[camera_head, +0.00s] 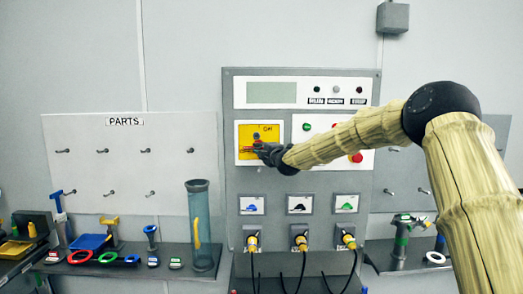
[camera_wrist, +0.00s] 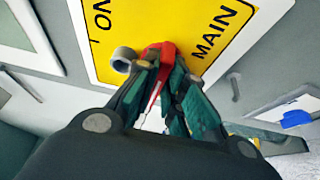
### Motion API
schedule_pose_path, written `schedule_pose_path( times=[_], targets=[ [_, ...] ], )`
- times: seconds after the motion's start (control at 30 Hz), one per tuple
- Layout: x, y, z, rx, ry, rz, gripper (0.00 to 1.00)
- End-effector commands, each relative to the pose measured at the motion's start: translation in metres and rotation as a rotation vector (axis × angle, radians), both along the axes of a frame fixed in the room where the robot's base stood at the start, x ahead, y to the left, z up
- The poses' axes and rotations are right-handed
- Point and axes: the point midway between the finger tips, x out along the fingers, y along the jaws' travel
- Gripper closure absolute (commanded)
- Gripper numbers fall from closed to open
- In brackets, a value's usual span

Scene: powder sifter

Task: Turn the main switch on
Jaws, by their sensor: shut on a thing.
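The main switch is a red handle (camera_wrist: 164,66) on a yellow plate (camera_wrist: 210,25) with the words "ON" and "MAIN" in the wrist view. The yellow plate (camera_head: 268,132) also shows in the head view at the upper left of the grey control panel (camera_head: 300,180). My gripper (camera_wrist: 165,75) is at the plate with its fingers shut on the red handle. In the head view my gripper (camera_head: 254,150) reaches the plate from the right and hides part of the switch. A small grey ring-shaped part (camera_wrist: 124,57) sits beside the handle.
A display (camera_head: 271,92) and lamps are above the switch; a red button (camera_head: 356,157) is to its right. Plugs with black cables (camera_head: 252,242) hang below. A shelf with a clear cylinder (camera_head: 201,230) and coloured parts stands at left, another shelf at right.

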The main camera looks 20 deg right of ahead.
Motion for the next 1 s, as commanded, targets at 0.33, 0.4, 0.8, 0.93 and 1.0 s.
schedule_pose_path(
  times=[0.33,0.4,0.8,0.93,1.0],
  targets=[
    [-0.0002,-0.0001,-0.0073,0.048,-0.014,0.000,1.00],
    [-0.0002,0.0004,-0.0081,0.070,-0.020,0.000,1.00],
    [-0.0003,0.0006,-0.0098,0.241,-0.070,0.000,1.00],
    [-0.0001,0.0007,-0.0106,0.300,-0.086,0.000,1.00],
    [0.0001,0.0013,-0.0106,0.333,-0.095,0.000,1.00]
  ],
)
